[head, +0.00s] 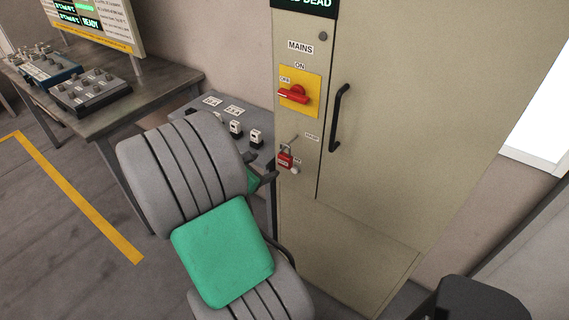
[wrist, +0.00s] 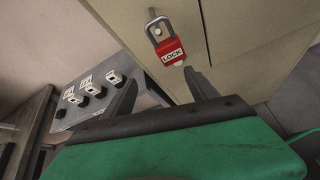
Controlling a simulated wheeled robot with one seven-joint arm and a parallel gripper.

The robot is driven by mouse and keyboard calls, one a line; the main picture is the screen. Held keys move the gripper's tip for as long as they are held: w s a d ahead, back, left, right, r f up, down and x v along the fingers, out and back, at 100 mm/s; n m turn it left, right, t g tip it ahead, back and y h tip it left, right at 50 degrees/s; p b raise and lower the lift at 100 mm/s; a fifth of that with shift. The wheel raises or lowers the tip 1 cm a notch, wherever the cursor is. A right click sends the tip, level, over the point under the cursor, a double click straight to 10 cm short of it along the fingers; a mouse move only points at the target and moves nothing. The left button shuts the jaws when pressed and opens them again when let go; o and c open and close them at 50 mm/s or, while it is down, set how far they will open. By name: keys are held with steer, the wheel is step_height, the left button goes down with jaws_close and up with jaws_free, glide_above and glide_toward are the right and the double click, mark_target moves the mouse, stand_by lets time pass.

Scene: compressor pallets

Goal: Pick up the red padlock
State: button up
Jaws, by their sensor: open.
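The red padlock (head: 285,160) hangs by its metal shackle on the front of the beige cabinet, below the red rotary switch. In the wrist view the padlock (wrist: 168,50) shows near the top centre with a white LOCK label, hanging roughly upright. My gripper (wrist: 162,92) is open and empty, its two dark fingers pointing toward the cabinet. The padlock lies beyond the fingertips and does not touch them.
The beige cabinet (head: 375,130) has a black door handle (head: 339,118) right of the padlock. A yellow-plated red switch (head: 293,94) sits above it. A grey panel with small switches (head: 236,128) stands left, beside a table (head: 150,98) bearing control boxes.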

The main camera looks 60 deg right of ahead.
mark_target(290, 155)
steer(key=s+d+n+g+h, duration=0.1)
steer(key=s+d+n, duration=0.1)
steer(key=shift+s+d, duration=0.4)
steer(key=shift+n, duration=0.3)
steer(key=x, duration=0.5)
steer(key=p+x, duration=0.1)
steer(key=x, duration=0.1)
steer(key=shift+s+d+r, duration=0.25)
steer(key=shift+d+r, duration=0.05)
steer(key=shift+d, duration=0.1)
jaws_close()
